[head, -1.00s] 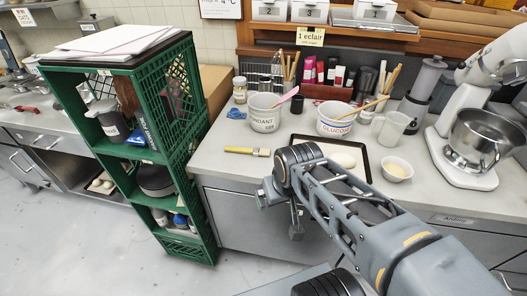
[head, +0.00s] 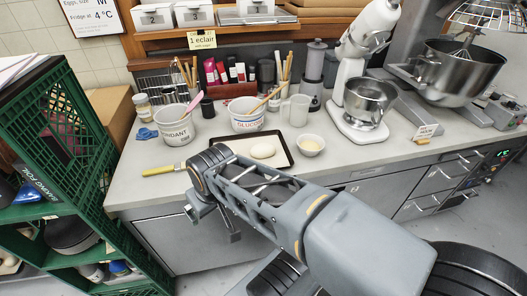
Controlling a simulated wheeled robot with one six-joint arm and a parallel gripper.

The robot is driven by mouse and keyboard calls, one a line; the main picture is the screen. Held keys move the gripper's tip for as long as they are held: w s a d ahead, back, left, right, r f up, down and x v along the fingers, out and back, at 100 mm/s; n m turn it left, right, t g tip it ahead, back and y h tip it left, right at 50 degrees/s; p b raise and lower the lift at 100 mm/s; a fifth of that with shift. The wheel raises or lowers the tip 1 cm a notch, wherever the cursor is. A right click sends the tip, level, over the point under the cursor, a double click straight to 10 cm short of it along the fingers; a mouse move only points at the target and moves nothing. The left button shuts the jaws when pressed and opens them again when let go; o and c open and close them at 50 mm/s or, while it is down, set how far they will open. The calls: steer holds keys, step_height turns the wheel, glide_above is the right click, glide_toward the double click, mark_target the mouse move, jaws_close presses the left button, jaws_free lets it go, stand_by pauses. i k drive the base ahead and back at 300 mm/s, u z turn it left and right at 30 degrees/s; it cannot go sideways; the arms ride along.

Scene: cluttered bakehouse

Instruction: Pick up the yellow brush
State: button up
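The yellow brush (head: 160,170) lies flat on the grey counter near its front edge in the head view. Its yellow handle is at the left, and its head end lies close to the left side of my arm's wrist. My gripper (head: 232,233) hangs below the wrist, in front of the counter edge, to the right of and lower in the picture than the brush. It is apart from the brush. The arm links partly hide it, and its finger opening is not clear. I see nothing held in it.
A dark tray (head: 286,149) with a pale dough piece (head: 262,151) is behind my arm. A fondant tub (head: 174,128), a glucose tub (head: 246,118) and a small bowl (head: 310,146) stand nearby. A green crate shelf (head: 85,130) is at the left. The counter (head: 128,192) around the brush is clear.

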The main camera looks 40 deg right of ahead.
mark_target(179, 167)
steer(key=u, duration=1.7)
steer(key=i, duration=0.65)
steer(key=z, duration=1.7)
